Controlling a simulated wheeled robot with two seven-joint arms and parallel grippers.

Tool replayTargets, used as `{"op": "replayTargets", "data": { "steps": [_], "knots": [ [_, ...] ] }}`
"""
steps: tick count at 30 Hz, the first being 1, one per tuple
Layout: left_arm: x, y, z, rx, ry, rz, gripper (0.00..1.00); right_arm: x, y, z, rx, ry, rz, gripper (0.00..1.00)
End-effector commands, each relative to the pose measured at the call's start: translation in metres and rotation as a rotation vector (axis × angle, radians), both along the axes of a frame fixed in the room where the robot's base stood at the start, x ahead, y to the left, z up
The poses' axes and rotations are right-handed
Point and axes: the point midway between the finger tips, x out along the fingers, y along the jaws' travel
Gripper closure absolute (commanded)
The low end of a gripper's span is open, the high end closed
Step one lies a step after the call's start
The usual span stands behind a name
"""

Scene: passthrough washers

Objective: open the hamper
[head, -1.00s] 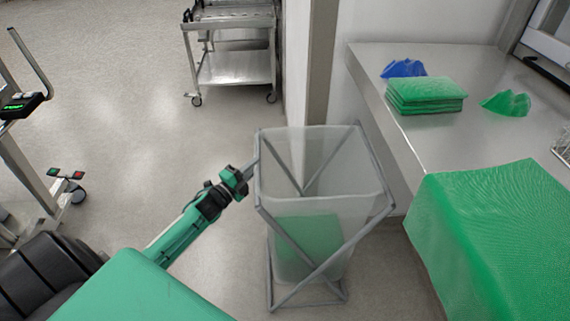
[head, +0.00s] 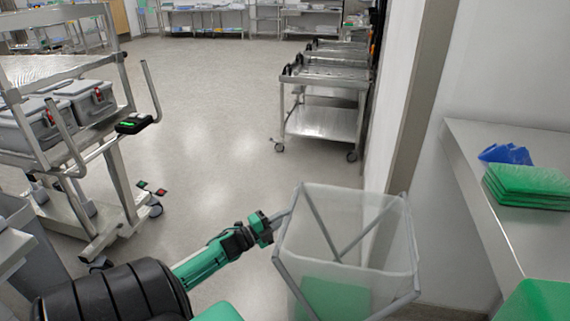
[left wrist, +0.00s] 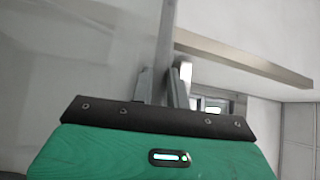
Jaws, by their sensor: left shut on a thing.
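The hamper (head: 395,232) is a tapered translucent bag in a grey metal tube frame, at the lower right of the head view. Its top looks open, and a green cloth (head: 335,298) shows inside it. My left gripper (head: 278,219) is at the upper left edge of the hamper, shut on its frame. In the left wrist view the fingers (left wrist: 164,88) close around a grey bar (left wrist: 166,35), with the pale bag beside it. The hamper's base is cut off below the head view. My right gripper is not in view.
A steel table (head: 490,215) at right carries folded green cloths (head: 528,186) and a blue cloth (head: 506,154). A wall and post (head: 420,95) stand behind the hamper. Steel carts (head: 322,120) stand beyond; a trolley with grey bins (head: 88,101) is at left. Floor between is clear.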

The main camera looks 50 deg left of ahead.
Motion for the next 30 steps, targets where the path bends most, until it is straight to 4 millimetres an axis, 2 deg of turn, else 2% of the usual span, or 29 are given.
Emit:
{"op": "replayTargets", "data": {
  "steps": [2,3,6,14,19,23,30],
  "knots": [
    [-0.001,0.002,-0.001,0.0,0.004,0.004,1.0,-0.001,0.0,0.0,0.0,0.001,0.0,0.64],
    [-0.001,0.002,-0.001,0.0,0.004,0.004,0.78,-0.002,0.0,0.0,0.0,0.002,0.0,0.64],
    [0.0,0.001,-0.001,0.0,0.003,0.004,0.62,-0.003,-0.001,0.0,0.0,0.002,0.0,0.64],
    [0.0,0.0,-0.001,0.0,0.001,0.002,0.62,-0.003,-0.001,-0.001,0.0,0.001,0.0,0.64],
    [-0.009,0.002,-0.003,0.0,0.002,0.002,0.62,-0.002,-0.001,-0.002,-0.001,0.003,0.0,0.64],
    [-0.027,0.005,-0.006,0.0,0.003,0.002,0.62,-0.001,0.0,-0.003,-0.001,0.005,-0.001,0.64],
    [-0.07,0.013,-0.013,0.0,0.004,0.004,0.62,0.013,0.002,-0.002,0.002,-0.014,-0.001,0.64]
  ]
}}
